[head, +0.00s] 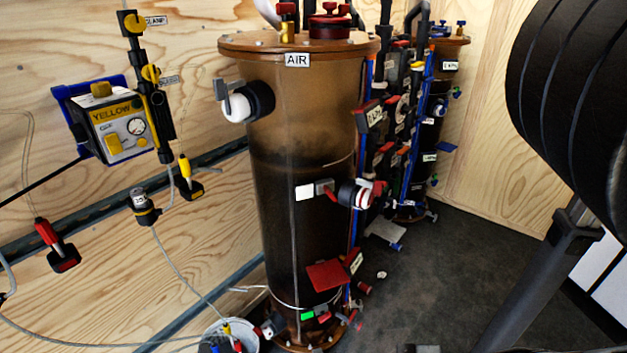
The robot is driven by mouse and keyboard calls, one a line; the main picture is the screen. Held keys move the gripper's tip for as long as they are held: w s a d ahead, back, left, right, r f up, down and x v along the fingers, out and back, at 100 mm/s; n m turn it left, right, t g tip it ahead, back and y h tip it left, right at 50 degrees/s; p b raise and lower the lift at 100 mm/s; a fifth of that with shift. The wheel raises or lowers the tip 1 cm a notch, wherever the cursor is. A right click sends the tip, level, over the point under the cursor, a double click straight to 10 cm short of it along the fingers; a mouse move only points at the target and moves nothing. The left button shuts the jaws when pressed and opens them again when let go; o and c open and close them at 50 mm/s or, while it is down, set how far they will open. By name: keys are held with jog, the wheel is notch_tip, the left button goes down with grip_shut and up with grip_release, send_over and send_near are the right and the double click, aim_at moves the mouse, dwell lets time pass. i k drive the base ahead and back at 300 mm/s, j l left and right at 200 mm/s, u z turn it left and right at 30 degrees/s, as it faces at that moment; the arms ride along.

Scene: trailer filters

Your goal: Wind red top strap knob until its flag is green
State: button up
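A tall brown translucent filter column (285,130) labelled AIR stands in the middle of the head view. Halfway up its front is a grey block (323,186) with a small red part (331,196) and a white plate (304,193) beside it. Low on the column, a small green flag (308,315) sits beside red parts near a thin pale band. I cannot tell for certain which red part is the top strap knob; no flag on it can be read. A red plate (326,275) juts out above the green flag. My gripper is not in view.
Red and black valves (370,115) and blue pipes crowd the column's right side. A second column (437,80) stands behind. A yellow-labelled box (112,125) hangs on the wooden wall at left. A bucket (232,335) stands below. Dark floor (440,275) is open at right.

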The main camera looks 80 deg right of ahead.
aim_at(327, 189)
jog(key=z, duration=1.4)
jog(key=k+j+u, duration=0.4)
jog(key=k, duration=0.05)
